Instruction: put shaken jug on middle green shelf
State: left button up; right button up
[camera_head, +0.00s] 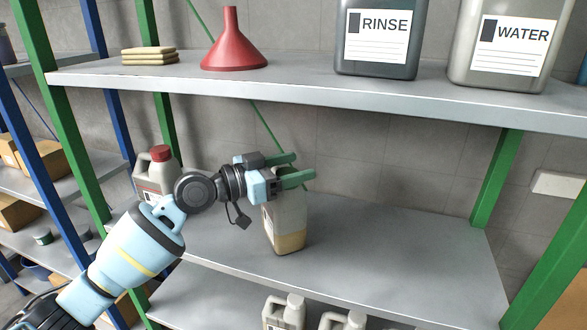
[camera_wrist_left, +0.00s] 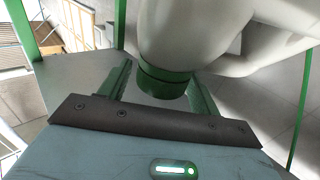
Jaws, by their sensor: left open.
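A pale jug (camera_head: 288,228) with a tan lower part stands upright on the middle shelf (camera_head: 390,255) of the green-post rack. My left gripper (camera_head: 301,168) is at the jug's top, with its green fingers open and hiding part of that top. In the left wrist view, the white jug body (camera_wrist_left: 185,35) and its green cap (camera_wrist_left: 165,82) show between the spread fingers of the left gripper (camera_wrist_left: 160,90). I cannot tell whether a finger touches the cap. My right gripper is not in view.
A grey jug with a red cap (camera_head: 160,155) stands left, behind my arm. The upper shelf (camera_head: 300,92) holds a red funnel (camera_head: 234,45) and large RINSE (camera_head: 378,45) and WATER (camera_head: 505,50) containers. More jugs (camera_head: 284,312) stand on the lower shelf. The middle shelf's right side is clear.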

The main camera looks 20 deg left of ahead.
pick_arm(q)
jog(key=b+v, duration=0.3)
jog(key=v, duration=0.8)
jog(key=shift+s+a, duration=0.15)
jog(key=shift+a, duration=0.1)
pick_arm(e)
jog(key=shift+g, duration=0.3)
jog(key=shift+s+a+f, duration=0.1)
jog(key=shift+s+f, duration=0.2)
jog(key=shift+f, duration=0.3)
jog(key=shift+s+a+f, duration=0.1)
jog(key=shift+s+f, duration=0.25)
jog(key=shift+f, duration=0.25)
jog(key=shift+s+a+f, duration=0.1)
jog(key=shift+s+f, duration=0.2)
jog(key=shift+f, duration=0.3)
pick_arm(q)
jog(key=shift+f, duration=0.1)
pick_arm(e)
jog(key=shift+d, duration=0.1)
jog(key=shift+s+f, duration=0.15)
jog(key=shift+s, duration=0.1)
